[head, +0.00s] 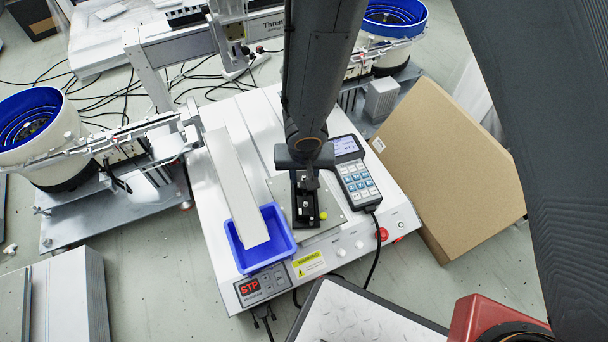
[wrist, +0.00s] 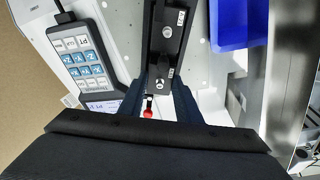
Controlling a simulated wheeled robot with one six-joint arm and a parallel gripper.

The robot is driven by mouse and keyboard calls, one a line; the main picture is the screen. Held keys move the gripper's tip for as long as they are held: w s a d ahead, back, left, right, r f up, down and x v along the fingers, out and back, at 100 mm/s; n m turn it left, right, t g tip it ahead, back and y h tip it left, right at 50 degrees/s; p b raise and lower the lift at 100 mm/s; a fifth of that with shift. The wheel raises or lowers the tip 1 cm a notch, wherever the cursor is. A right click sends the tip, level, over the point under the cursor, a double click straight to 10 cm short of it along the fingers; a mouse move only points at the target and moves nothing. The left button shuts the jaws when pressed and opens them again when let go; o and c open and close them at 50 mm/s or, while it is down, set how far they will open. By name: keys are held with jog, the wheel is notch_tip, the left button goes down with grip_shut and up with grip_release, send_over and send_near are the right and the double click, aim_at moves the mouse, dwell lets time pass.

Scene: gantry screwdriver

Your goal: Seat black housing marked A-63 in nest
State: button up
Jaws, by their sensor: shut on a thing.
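The black housing (head: 306,211) is a long, narrow dark part on the grey fixture plate (head: 335,211) of the white machine. The nest is mostly hidden under the housing and gripper. I cannot tell whether the housing rests fully in it or sits slightly above.
A blue bin (head: 283,232) stands left of the plate, under a long pale cover (head: 235,185). A keypad controller (head: 355,173) lies close on the right. A yellow-green knob (head: 323,215) and a red button (head: 382,234) show nearby. A cardboard box (head: 450,160) stands further right.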

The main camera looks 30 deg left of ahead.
jog(key=shift+f+b, duration=0.45)
jog(key=shift+b, duration=0.15)
dwell(0.3)
jog(key=o, duration=1.2)
jog(key=r+p, duration=0.2)
jog(key=s+r+p, duration=0.1)
jog(key=r+p, duration=0.1)
jog(key=r, duration=0.1)
jog(key=r+p, duration=0.2)
jog(key=shift+s+d+r, duration=0.15)
jog(key=shift+d+r, duration=0.2)
